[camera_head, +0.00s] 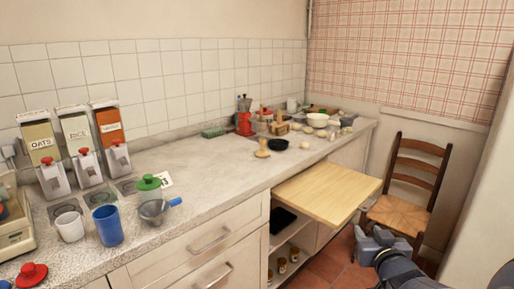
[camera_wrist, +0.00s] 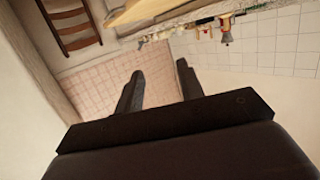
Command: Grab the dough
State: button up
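I cannot pick out the dough for certain. Several small pale rounded lumps (camera_head: 308,130) lie on the far end of the counter, too small to tell apart from eggs or other food. My gripper (camera_head: 372,238) is at the lower right in the head view, in front of the chair and right of the pull-out wooden board, well away from the lumps. In the wrist view my gripper (camera_wrist: 160,70) shows two dark fingers standing apart with nothing between them. The wrist picture is tilted over, and no dough can be made out in it.
The pull-out board (camera_head: 325,190) juts from the counter (camera_head: 215,155) and is bare. A wooden chair (camera_head: 405,190) stands right of it. A black bowl (camera_head: 278,144), white bowl (camera_head: 317,120) and red scale (camera_head: 244,124) crowd the far counter. Dispensers and cups stand at left.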

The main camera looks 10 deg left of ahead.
aim_at(304, 146)
jog(key=i+l+u, duration=1.2)
jog(key=l, duration=0.15)
jog(key=i+l, duration=0.15)
jog(key=l, duration=0.2)
jog(key=i+l, duration=0.1)
jog(key=l, duration=0.3)
jog(key=i+l, duration=0.15)
jog(key=l, duration=0.2)
